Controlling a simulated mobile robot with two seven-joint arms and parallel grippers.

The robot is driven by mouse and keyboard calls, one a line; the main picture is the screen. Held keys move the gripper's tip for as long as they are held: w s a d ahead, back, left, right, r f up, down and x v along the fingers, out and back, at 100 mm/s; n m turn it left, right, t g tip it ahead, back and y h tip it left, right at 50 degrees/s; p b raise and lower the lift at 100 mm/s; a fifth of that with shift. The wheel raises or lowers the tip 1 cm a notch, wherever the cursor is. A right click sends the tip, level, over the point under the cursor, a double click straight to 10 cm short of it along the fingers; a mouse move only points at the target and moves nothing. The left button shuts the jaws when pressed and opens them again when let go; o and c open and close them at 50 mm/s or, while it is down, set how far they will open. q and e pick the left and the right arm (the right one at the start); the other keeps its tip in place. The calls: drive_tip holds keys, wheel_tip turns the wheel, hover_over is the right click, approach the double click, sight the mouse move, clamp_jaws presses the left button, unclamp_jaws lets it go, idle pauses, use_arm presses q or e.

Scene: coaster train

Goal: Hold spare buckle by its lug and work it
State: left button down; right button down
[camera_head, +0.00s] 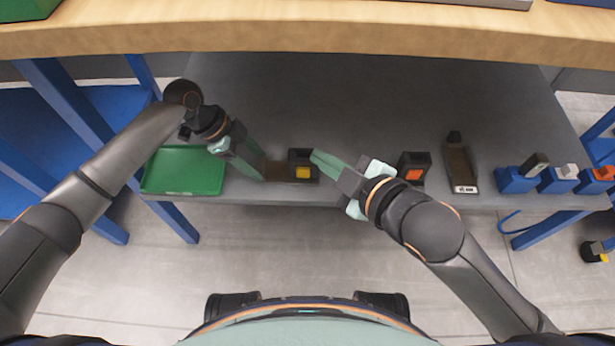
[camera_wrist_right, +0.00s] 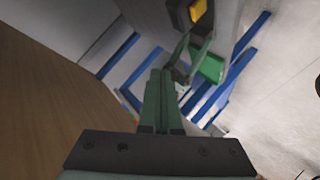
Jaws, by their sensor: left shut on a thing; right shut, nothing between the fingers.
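The spare buckle (camera_head: 302,156) is a dark block with a yellow button on its front, standing on the grey lower shelf. It also shows in the right wrist view (camera_wrist_right: 178,14) at the top edge. A flat brown lug (camera_head: 278,172) reaches from its left side. My left gripper (camera_head: 263,171) is shut on the lug; its fingers partly hide the lug's end. My right gripper (camera_head: 314,154) is shut and empty, its tips at the buckle's upper right corner in the head view. In the right wrist view its closed fingers (camera_wrist_right: 160,75) show apart from the buckle.
A green tray (camera_head: 184,188) lies left. To the right stand a dark block with an orange button (camera_head: 413,159), a dark narrow holder (camera_head: 459,165), and blue blocks (camera_head: 513,182) with dark, white and orange tops. A wooden tabletop (camera_head: 300,38) overhangs the shelf.

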sight(303, 172)
use_arm(q)
drive_tip(key=shift+s+a+f, duration=0.1)
drive_tip(key=shift+s+f, duration=0.05)
drive_tip(key=shift+f, duration=0.1)
use_arm(e)
drive_tip(key=s+f+g+h, duration=0.3)
drive_tip(key=s+f+g, duration=0.1)
drive_tip(key=s, duration=0.1)
drive_tip(key=shift+d+f+n+g, duration=0.3)
drive_tip(key=shift+d+n, duration=0.05)
drive_tip(key=shift+n, duration=0.05)
drive_tip(key=x, duration=0.3)
drive_tip(key=w+x, duration=0.1)
drive_tip(key=x, duration=0.3)
drive_tip(key=w+r+x, duration=0.1)
drive_tip(key=x, duration=0.3)
drive_tip(key=shift+d+f, duration=0.15)
drive_tip(key=shift+d, duration=0.15)
drive_tip(key=shift+w, duration=0.7)
